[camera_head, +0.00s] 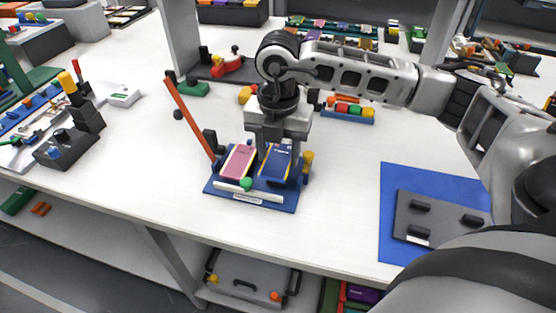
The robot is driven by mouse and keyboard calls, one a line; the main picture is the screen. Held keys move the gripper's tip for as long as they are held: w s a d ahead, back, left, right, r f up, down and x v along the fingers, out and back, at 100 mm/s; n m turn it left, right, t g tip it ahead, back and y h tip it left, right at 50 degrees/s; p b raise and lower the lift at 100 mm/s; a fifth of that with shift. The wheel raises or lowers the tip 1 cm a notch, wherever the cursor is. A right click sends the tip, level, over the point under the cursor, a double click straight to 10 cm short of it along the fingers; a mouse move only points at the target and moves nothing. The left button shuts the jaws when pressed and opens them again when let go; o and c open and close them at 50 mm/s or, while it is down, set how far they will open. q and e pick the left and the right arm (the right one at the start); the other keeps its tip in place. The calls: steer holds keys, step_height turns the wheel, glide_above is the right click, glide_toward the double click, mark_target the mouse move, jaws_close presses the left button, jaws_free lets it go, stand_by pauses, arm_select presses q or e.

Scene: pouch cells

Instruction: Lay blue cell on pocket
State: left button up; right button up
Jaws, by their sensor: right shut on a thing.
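The blue cell (277,164) is at the right side of a dark blue fixture (268,200) on the white table. My right gripper (279,149) comes down over the far end of the blue cell and is shut on it. A pink cell (238,161) lies to the left of it on the same fixture. The pocket under the blue cell is hidden, and I cannot tell whether the cell touches its floor. My left gripper is not in view.
An orange bar (190,115) leans up at the fixture's left. A green knob (246,184) and white bar are at its front. A dark grey plate (440,218) lies on a blue mat (394,180) to the right. White table is clear between fixture and mat.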

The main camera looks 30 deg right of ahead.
mark_target(278, 158)
step_height(278, 158, down, 3)
steer(key=shift+w+d+f, duration=0.1)
steer(key=shift+w+f, duration=0.05)
steer(key=shift+f, duration=0.1)
steer(key=shift+f, duration=0.1)
steer(key=shift+f, duration=0.15)
steer(key=o, duration=0.6)
steer(key=shift+o, duration=0.2)
